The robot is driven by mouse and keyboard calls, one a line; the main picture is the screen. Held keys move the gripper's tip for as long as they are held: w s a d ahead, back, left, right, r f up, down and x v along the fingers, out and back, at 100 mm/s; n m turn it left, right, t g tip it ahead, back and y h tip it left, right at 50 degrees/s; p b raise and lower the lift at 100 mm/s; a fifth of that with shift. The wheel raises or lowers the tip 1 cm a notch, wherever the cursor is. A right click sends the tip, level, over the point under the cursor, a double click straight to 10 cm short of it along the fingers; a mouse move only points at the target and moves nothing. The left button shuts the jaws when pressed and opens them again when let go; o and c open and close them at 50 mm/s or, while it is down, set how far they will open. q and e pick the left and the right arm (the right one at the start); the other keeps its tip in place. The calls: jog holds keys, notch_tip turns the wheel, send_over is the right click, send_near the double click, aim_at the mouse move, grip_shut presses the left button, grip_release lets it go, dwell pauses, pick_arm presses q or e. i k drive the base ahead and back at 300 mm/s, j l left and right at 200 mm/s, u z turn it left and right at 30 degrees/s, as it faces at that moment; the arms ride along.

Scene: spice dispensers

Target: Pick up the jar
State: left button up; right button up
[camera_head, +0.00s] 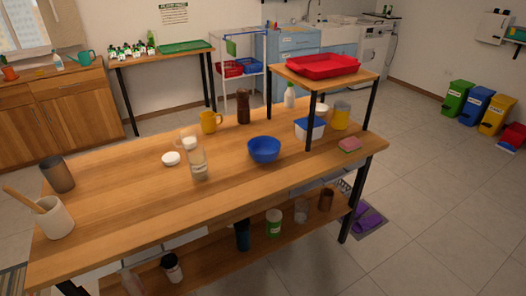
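A tall clear jar (197,162) with a whitish upper part stands upright near the middle of the wooden table. A round white lid (171,158) lies on the table just left of it. Other jar-like containers stand on the lower shelf, among them a dark one with a white label (172,268) and a green one (273,223). I cannot tell from the picture which jar is meant. Neither of my grippers is in view.
A blue bowl (264,149) stands right of the clear jar, with a yellow mug (209,122) and brown bottle (243,106) behind. A grey cup (57,174) and white utensil pot (53,217) stand at left. A raised shelf (283,73) covers the right end. The front middle is clear.

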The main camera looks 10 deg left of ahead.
aim_at(198, 163)
jog(key=i+j+u, duration=0.65)
jog(key=i+j, duration=0.1)
jog(key=j, duration=0.1)
